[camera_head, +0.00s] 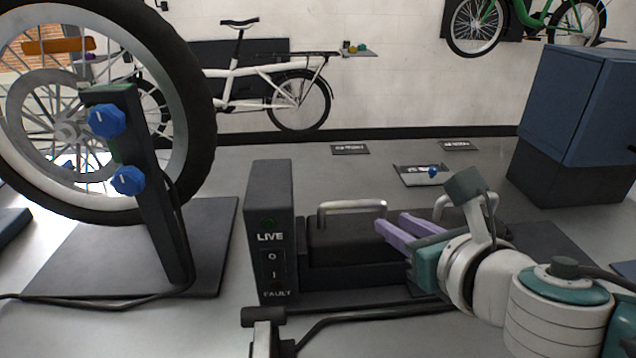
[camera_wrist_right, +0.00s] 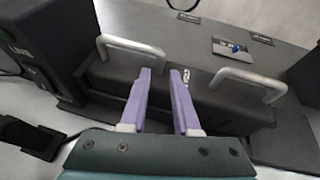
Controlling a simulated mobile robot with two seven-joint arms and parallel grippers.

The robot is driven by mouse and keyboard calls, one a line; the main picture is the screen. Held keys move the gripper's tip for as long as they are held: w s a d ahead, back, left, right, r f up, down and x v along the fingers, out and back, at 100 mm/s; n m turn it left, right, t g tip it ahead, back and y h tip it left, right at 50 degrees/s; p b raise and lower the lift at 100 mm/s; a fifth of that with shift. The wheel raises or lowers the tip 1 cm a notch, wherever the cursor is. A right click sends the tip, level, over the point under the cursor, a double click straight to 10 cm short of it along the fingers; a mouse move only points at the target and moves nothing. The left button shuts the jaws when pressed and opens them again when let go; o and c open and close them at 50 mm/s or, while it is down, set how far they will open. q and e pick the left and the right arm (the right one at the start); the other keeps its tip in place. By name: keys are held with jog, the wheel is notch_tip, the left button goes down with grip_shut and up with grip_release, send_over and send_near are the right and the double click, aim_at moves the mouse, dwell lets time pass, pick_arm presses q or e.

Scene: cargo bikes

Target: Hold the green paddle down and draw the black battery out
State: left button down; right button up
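The black battery (camera_head: 345,238) is a long block lying on the floor dock, with a silver handle near each end. In the right wrist view the battery (camera_wrist_right: 225,98) runs across the picture, with its left handle (camera_wrist_right: 130,45) and right handle (camera_wrist_right: 250,80). My right gripper (camera_head: 408,228) is over the battery between the two handles, apart from both. Its purple fingers (camera_wrist_right: 160,74) are parted with nothing between them. I cannot make out a green paddle for certain. My left gripper is not in view.
A black post (camera_head: 269,190) marked LIVE and FAULT stands at the battery's left end. A black-topped lever or pedal (camera_head: 264,318) and a cable are in front. A wheel stand (camera_head: 150,200) with blue knobs is left; a blue cabinet (camera_head: 575,105) is right.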

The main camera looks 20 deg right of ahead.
aim_at(390, 221)
jog(key=shift+b+x, duration=0.3)
jog(key=shift+x, duration=1.2)
jog(key=shift+c, duration=0.3)
grip_shut()
